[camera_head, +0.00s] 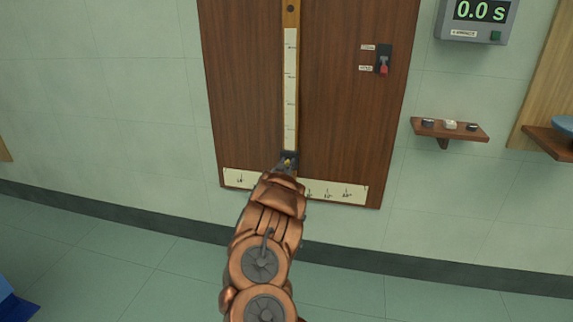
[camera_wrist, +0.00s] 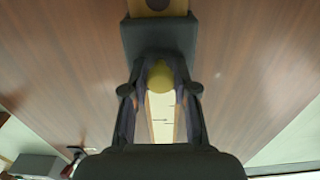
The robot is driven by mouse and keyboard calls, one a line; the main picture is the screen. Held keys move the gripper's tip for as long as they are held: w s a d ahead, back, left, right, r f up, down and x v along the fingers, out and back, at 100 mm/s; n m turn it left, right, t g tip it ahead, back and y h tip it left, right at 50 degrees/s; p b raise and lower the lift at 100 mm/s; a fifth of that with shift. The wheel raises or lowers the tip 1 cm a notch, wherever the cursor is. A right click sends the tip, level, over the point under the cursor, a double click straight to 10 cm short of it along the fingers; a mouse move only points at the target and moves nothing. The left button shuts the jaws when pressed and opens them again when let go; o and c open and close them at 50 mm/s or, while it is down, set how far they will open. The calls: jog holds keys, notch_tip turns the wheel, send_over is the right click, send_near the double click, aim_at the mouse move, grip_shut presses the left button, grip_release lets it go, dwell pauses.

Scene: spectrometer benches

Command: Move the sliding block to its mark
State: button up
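The sliding block (camera_head: 289,155) is dark and sits at the lower end of a vertical brass-edged rail on a brown wooden wall panel. In the wrist view the dark block (camera_wrist: 160,36) fills the top middle, with a round yellow knob (camera_wrist: 160,76) on it. My gripper (camera_head: 287,166) is at the block, and in the wrist view its fingertips (camera_wrist: 160,82) close in on both sides of the knob and appear to touch it. A pale scale strip (camera_head: 290,90) with small ticks runs up the rail above the block. Its labels are too small to read.
A switch with a red tip (camera_head: 384,68) is at the panel's upper right. A timer (camera_head: 477,14) reading 0.0 s hangs on the wall. A small shelf (camera_head: 455,132) juts out right of the panel. A pale hook strip (camera_head: 345,192) crosses the panel's bottom. The rail above the block looks clear.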

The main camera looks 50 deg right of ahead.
jog(key=o, duration=0.3)
jog(key=shift+o, duration=0.2)
jog(key=shift+s+a, duration=0.1)
jog(key=v, duration=1.1)
jog(key=shift+a, duration=0.3)
jog(key=shift+s+r, duration=0.1)
jog(key=shift+s, duration=0.05)
dwell(0.4)
